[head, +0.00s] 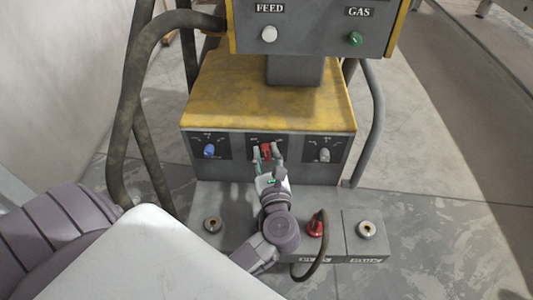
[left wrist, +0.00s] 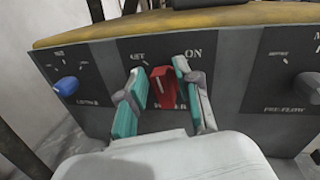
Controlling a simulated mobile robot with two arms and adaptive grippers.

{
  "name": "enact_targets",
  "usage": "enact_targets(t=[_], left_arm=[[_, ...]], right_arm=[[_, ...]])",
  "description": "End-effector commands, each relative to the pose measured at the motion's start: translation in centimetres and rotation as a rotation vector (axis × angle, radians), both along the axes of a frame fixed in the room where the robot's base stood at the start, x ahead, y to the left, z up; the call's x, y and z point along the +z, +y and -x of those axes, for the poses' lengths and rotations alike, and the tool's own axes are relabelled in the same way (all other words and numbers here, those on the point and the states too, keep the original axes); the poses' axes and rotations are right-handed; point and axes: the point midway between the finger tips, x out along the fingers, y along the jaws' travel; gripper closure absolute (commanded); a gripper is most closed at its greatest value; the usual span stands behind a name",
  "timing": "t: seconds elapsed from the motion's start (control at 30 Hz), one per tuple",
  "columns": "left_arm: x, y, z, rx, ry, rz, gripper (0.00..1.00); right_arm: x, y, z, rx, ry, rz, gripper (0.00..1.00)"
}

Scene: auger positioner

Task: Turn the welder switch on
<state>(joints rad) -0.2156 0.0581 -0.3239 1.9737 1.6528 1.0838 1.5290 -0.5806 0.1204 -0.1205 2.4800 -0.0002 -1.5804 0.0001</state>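The welder (head: 225,90) is a grey box with a worn yellow top. Its red switch (head: 266,151) sits in the middle panel of the front face, and it also shows in the left wrist view (left wrist: 165,88). The label ON is at the upper right of the switch. My left gripper (head: 268,155) is at the switch, with its teal fingertips open on either side of it in the left wrist view (left wrist: 160,90). The right finger is close beside the switch; I cannot tell whether it touches. My right gripper is not in view.
A blue knob (head: 209,150) is on the left panel and a grey knob (head: 324,155) on the right panel. An upper unit with FEED and GAS buttons (head: 310,25) stands above. A red plug with a cable (head: 316,224) and round sockets (head: 367,229) are on the lower ledge.

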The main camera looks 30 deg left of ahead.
Motion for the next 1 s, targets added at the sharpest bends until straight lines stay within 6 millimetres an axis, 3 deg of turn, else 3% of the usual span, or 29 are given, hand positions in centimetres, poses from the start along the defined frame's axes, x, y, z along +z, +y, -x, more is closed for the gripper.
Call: enact_targets(t=[0.03, 0.17, 0.63, 1.0], left_arm=[[0.0, 0.0, 0.0, 0.0, 0.0, 0.0, 0.8], [0.0, 0.0, 0.0, 0.0, 0.0, 0.0, 1.0], [0.0, -0.2, 0.0, 0.0, 0.04, -0.061, 1.0], [-0.1, -0.6, -0.3, -0.001, 0.195, -0.311, 1.0]], right_arm=[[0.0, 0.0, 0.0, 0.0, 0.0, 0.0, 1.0], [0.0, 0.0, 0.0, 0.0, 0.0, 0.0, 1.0], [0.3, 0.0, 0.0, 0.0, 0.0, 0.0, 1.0], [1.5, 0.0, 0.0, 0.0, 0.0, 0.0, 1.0]])
